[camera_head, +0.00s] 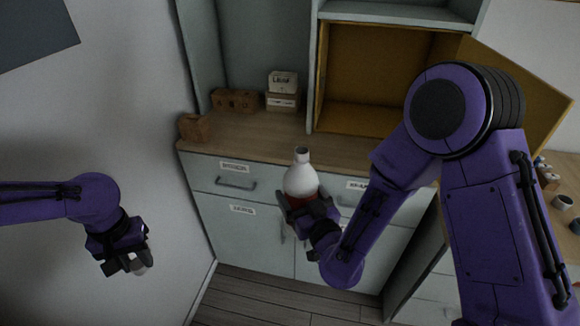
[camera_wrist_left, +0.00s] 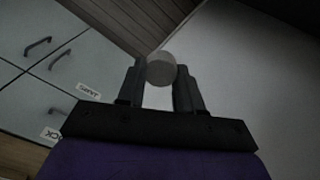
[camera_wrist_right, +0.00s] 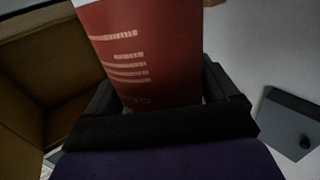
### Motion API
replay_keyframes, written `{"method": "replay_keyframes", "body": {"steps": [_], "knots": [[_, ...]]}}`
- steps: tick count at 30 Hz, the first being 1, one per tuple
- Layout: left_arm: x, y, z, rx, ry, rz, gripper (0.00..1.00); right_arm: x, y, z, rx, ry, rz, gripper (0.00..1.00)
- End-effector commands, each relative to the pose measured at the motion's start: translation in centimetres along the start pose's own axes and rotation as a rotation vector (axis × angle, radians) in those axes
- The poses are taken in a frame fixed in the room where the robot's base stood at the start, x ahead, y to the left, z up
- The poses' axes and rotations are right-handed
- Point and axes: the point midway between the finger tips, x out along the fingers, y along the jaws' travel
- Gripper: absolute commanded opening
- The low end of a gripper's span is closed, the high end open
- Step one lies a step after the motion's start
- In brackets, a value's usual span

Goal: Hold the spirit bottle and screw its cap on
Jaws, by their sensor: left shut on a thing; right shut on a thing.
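The spirit bottle (camera_head: 301,180) is white with a red label and an open, bare neck. It stands upright in my right gripper (camera_head: 308,207), held in the air in front of the counter. Its red label (camera_wrist_right: 148,55) fills the right wrist view between the fingers. My left gripper (camera_head: 138,264) is at the lower left, well apart from the bottle, in front of the wall. It is shut on the cap, a small pale round piece (camera_wrist_left: 161,68) gripped between the fingertips. The cap also shows in the head view (camera_head: 139,268), partly hidden by the fingers.
A wooden counter (camera_head: 240,137) over pale labelled drawers (camera_head: 236,178) lies behind the bottle. Bricks (camera_head: 235,100) and small boxes (camera_head: 283,90) stand at its back. An open yellow-lined cabinet (camera_head: 374,75) is above. Free air lies between my grippers.

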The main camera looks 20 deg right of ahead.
Motion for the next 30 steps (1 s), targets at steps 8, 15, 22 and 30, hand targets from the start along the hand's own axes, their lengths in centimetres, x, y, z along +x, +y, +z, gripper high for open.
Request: {"method": "replay_keyframes", "body": {"steps": [8,15,22,30], "knots": [[0.0,0.0,0.0,0.000,0.000,0.000,0.08,-1.9,-5.6,4.2,0.000,-0.003,-0.267,0.19],[0.0,0.0,0.0,0.001,0.000,0.000,0.08,-3.5,-10.3,7.7,0.002,-0.002,-0.489,0.19],[0.0,0.0,0.0,0.000,0.000,0.000,0.08,-4.4,-12.8,9.5,0.004,-0.001,-0.610,0.19],[0.0,0.0,0.0,0.000,0.000,0.000,0.08,-4.5,-13.2,9.7,0.003,0.001,-0.628,0.19]]}}
